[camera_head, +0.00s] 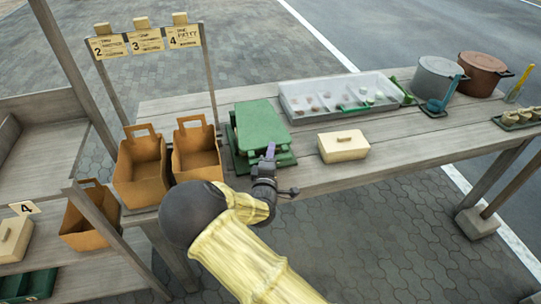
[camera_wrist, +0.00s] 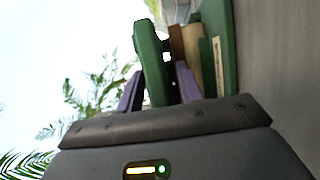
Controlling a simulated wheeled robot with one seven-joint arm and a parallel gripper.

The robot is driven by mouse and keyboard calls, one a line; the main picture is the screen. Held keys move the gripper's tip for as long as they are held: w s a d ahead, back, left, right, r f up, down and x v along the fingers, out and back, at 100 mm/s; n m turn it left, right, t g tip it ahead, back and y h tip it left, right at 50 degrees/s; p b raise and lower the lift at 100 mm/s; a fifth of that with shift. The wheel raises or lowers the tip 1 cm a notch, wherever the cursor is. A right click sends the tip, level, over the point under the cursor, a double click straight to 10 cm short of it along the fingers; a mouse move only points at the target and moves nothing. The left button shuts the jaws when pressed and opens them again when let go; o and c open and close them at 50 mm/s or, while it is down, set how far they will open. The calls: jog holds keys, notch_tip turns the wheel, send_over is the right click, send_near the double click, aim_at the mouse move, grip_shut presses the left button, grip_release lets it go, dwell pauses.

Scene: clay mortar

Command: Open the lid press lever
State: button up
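The green press (camera_head: 262,125) stands on the wooden table, its flat lid lying down over the base. My gripper (camera_head: 269,152) is at the press's near right edge. In the wrist view, my gripper (camera_wrist: 160,88) has its two purple fingers spread apart. A green bar (camera_wrist: 152,62), which looks like the press lever, stands between the fingers. I cannot tell whether a finger touches it. Behind it, other green press parts (camera_wrist: 222,45) and a tan layer (camera_wrist: 192,55) show. In the head view, the lever is hard to make out at the gripper.
A cream lidded box (camera_head: 343,147) sits on the table right of the press. A clear tray (camera_head: 300,107) of small items lies behind it. Two brown baskets (camera_head: 140,170) stand left of the press. Pots (camera_head: 437,80) are at the far right.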

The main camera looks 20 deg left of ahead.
jog(key=shift+c, duration=0.3)
grip_shut()
jog(key=shift+r, duration=0.15)
